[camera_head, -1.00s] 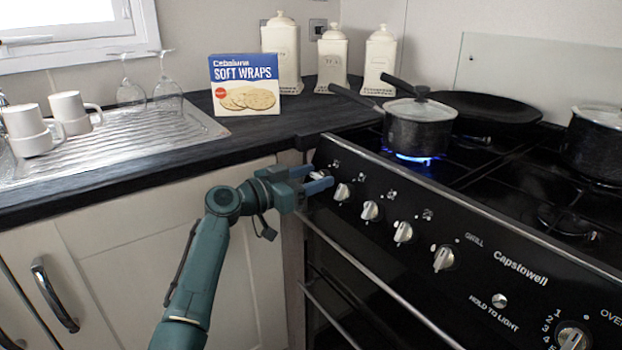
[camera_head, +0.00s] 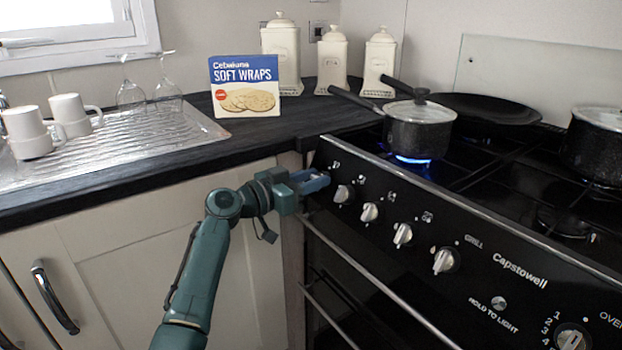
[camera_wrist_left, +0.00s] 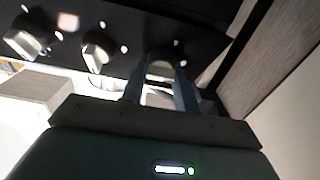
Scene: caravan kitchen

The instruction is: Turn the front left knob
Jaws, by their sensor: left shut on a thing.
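The cooker's black front panel (camera_head: 470,235) carries a row of silver knobs. My left gripper (camera_head: 318,181) is at the panel's left end, its fingertips against the panel. In the left wrist view its two fingers (camera_wrist_left: 160,88) stand on either side of the leftmost knob (camera_wrist_left: 161,70) and are shut on it. In the head view the fingers hide that knob. The second knob (camera_head: 343,194) and third knob (camera_head: 369,212) are free to its right. My right gripper is not in view.
A lidded saucepan (camera_head: 418,128) stands over a lit blue flame (camera_head: 412,160), its handle pointing left. A black frying pan (camera_head: 485,108) and another pot (camera_head: 597,145) are on the hob. A wraps box (camera_head: 245,86) stands on the counter. Oven handles lie below the panel.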

